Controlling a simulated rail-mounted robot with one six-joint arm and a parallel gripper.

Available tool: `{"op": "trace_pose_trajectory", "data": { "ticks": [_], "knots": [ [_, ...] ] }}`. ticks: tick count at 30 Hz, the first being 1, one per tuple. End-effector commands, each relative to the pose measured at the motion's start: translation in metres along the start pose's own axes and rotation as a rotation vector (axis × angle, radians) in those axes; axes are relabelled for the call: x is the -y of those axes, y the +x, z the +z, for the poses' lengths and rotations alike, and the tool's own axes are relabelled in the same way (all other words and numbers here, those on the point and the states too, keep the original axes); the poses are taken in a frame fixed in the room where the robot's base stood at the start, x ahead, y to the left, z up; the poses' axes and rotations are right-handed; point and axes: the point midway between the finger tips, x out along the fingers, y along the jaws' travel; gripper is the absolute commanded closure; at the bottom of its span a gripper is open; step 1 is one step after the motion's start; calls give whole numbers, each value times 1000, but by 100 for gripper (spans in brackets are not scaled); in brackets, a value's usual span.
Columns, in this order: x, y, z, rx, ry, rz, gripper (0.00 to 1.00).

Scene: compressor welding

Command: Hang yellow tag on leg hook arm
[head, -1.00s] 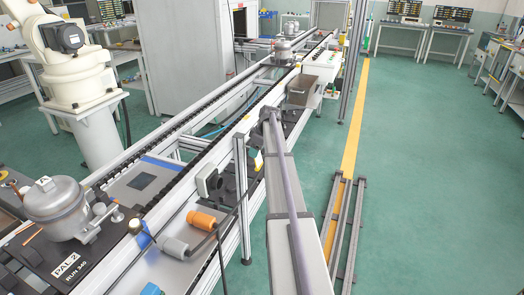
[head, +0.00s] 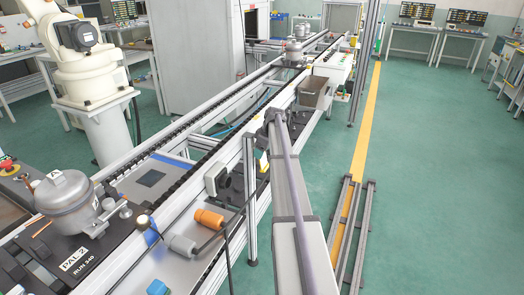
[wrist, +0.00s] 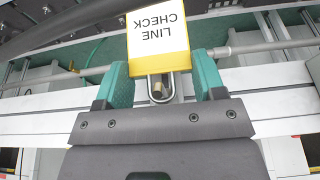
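The tag (wrist: 160,38) has a white plate reading LINE CHECK, upside down in the wrist view, with a yellow end and a metal loop. My gripper (wrist: 162,78) has a green finger against each side of the yellow end, and the loop lies between the fingers. In the head view my gripper (head: 273,116) is beside the conveyor's near side, close to an upright metal leg (head: 250,195). A small yellow-and-white patch (head: 263,164) shows just below it, beside that leg. A grey rod (wrist: 265,47) runs to the right of the tag in the wrist view; I cannot tell whether it is the hook arm.
The conveyor rails (head: 215,130) run away to the back. A compressor (head: 66,204) sits on a pallet at left. An orange-ended cable (head: 208,218) lies on the near ledge. A grey bin (head: 314,92) is beyond my gripper.

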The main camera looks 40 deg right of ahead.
Motion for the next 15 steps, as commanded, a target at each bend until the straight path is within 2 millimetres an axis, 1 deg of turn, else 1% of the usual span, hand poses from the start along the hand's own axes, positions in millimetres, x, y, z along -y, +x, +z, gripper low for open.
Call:
{"op": "trace_pose_trajectory", "data": {
  "ticks": [1,6,9,15],
  "knots": [
    [0,0,0,0,0,0,32],
    [0,0,0,0,0,0,16],
    [0,0,0,0,0,0,8],
    [0,-1,0,0,0,0,8]
  ]
}}
